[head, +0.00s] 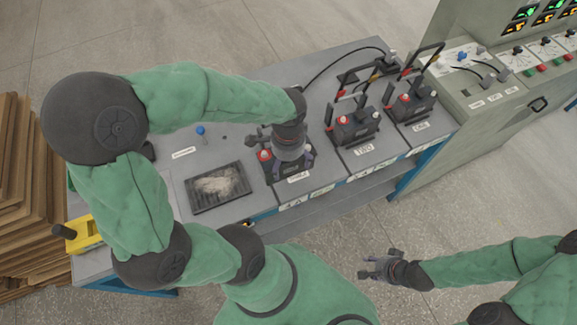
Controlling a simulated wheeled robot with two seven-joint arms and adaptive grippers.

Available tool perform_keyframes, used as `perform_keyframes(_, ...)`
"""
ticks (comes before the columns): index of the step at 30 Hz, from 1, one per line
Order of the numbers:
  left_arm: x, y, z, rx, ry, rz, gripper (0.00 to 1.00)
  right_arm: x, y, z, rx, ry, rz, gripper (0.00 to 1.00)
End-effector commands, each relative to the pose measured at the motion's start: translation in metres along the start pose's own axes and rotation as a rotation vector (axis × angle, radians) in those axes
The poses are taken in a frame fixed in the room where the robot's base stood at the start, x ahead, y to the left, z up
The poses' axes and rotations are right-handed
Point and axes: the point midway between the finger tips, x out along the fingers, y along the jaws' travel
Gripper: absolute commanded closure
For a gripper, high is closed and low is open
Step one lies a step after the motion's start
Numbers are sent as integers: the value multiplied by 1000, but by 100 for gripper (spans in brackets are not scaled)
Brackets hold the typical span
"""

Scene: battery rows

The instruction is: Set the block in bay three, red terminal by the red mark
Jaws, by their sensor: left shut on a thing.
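My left gripper (292,162) points down over the nearest bay, whose label (298,178) appears to read THREE. It is shut on a dark block (272,172), which is mostly hidden under the gripper and wrist. A red terminal (264,155) shows at the block's left side. The block looks low in the bay, but I cannot tell whether it rests on the bench. I cannot make out the bay's red mark. My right gripper (372,267) is open and empty, over the floor in front of the bench.
Similar blocks stand in bay two (355,129) and bay one (412,104), with upright frames and cables. A dark tray (218,188) with pale material lies left of bay three. A control cabinet (470,125) stands at the right. Stacked boards (25,190) are at the far left.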

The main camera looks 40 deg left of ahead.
Motion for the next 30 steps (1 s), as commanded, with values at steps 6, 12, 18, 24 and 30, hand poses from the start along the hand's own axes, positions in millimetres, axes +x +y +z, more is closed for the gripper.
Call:
perform_keyframes(6,17,-35,-19,-5,3,-3,70,10,4,0,0,0,0,60)
perform_keyframes(12,41,-58,-32,-3,2,-3,70,20,7,-1,0,0,0,60)
perform_keyframes(18,62,-74,-40,-2,3,-4,70,27,10,-1,0,0,0,60)
perform_keyframes(24,69,-81,-44,-3,5,-5,70,29,10,-1,0,1,0,60)
perform_keyframes(30,77,-86,-47,-3,4,-4,70,32,11,-2,0,1,0,60)
